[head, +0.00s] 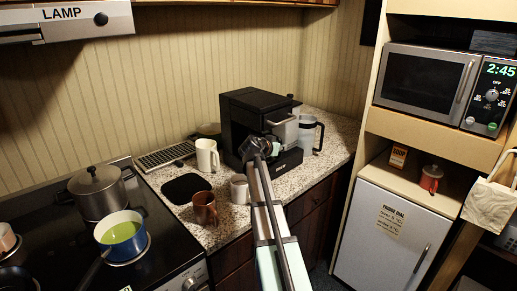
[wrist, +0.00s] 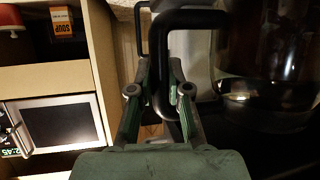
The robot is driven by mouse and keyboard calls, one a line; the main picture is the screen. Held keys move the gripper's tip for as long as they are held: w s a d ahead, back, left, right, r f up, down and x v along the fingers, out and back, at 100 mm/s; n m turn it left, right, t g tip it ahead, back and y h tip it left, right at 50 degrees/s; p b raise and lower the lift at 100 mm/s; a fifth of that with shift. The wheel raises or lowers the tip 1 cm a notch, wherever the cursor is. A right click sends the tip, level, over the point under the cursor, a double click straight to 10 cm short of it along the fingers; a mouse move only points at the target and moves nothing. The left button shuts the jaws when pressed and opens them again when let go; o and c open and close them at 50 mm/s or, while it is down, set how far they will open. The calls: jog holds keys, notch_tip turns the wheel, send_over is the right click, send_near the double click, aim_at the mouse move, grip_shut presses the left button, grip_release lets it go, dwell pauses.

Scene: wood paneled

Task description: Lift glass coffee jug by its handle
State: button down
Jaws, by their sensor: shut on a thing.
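The glass coffee jug (wrist: 265,100) shows at the right of the wrist view, dark and see-through with a shiny band. Its black handle (wrist: 190,18) loops towards my gripper (wrist: 160,72), and its straight part lies between the two fingers. My gripper is shut on this handle. In the head view my gripper (head: 258,147) is at the front of the black coffee machine (head: 254,110). The arm and gripper hide most of the jug there, so I cannot tell whether it touches the machine's base.
A pale jug with a black handle (head: 306,136) stands close to the machine's right. A white mug (head: 207,156), a brown mug (head: 204,208) and another pale mug (head: 239,189) stand on the speckled counter (head: 228,228). The stove with pots is at left, the microwave (head: 425,82) at right.

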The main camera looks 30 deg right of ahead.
jog(key=s+d+b, duration=0.2)
jog(key=s, duration=1.3)
jog(key=shift+d, duration=0.15)
dwell(1.5)
